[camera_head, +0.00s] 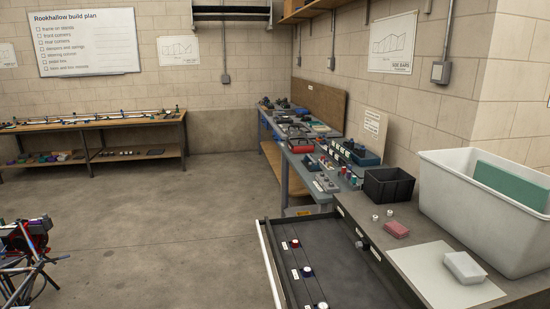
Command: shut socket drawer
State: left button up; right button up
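An open drawer (341,245) sticks out to the left from under the grey worktop at the lower right. It has a dark interior and a pale front edge (268,262) along its left side. A few small round pieces, red, blue and white, lie in a row in its left part. The drawer's near end is cut off by the bottom of the picture. Whether it is the socket drawer I cannot tell from any label. Neither of my grippers shows in the head view.
Another bench (300,150) stands beyond. A tube frame (25,250) is at the lower left. The floor (165,235) between is clear.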

aim_at(344, 276)
jog(key=j+z, duration=0.25)
jog(key=z, duration=0.15)
jog(key=k+j+z, duration=0.1)
jog(key=j+z, duration=0.15)
jog(key=z, duration=0.2)
jog(key=k+j+z, duration=0.1)
jog(key=j+z, duration=0.15)
jog(key=z, duration=0.15)
